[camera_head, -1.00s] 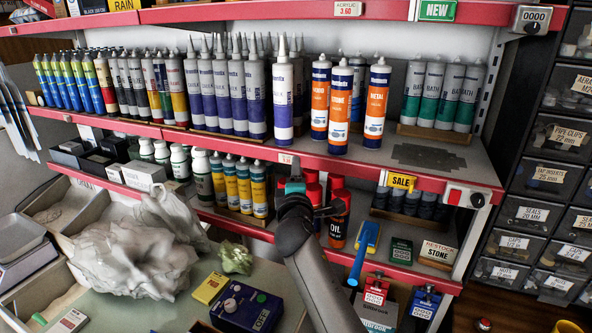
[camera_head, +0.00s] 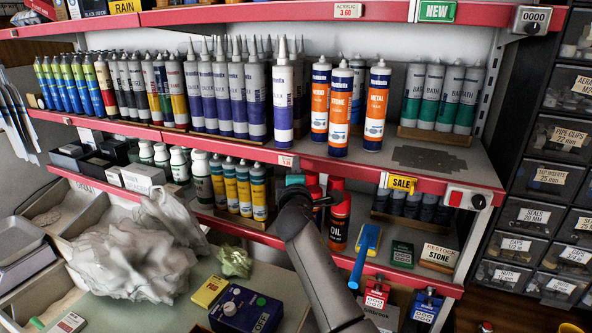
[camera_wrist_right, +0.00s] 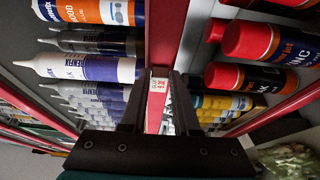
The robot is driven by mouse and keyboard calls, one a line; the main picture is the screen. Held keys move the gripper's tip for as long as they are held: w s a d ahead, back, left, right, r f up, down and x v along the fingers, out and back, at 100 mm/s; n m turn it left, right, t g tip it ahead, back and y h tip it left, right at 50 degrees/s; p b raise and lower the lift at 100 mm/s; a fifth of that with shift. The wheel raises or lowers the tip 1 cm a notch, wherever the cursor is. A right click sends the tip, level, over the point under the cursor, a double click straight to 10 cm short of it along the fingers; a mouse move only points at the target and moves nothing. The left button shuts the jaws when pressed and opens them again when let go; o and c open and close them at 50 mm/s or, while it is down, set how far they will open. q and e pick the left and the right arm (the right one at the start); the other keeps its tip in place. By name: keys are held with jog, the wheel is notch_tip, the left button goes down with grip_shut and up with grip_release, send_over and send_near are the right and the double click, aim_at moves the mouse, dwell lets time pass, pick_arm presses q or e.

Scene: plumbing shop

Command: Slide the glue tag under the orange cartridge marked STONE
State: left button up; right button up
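A small white tag (camera_head: 287,161) sits on the red rail of the middle shelf; its print is too small to read. The orange cartridge marked STONE (camera_head: 341,112) stands upright on that shelf, up and right of the tag, between the WOOD (camera_head: 321,97) and METAL (camera_head: 376,105) cartridges. My right gripper (camera_head: 296,181) is just below the rail by the tag, its fingers mostly hidden by my wrist. In the right wrist view its two fingers (camera_wrist_right: 161,88) are apart, with the tag (camera_wrist_right: 157,84) seen between them. Contact cannot be told. My left gripper is out of view.
Purple-and-grey cartridges (camera_head: 283,100) stand close above the tag. Red-capped bottles (camera_head: 338,214) stand just below, beside my wrist. A RESTOCK STONE card (camera_head: 438,254) is at the lower right. A bare dark patch (camera_head: 429,158) lies right of the orange cartridges.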

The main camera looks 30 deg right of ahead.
grip_shut()
dwell(0.9)
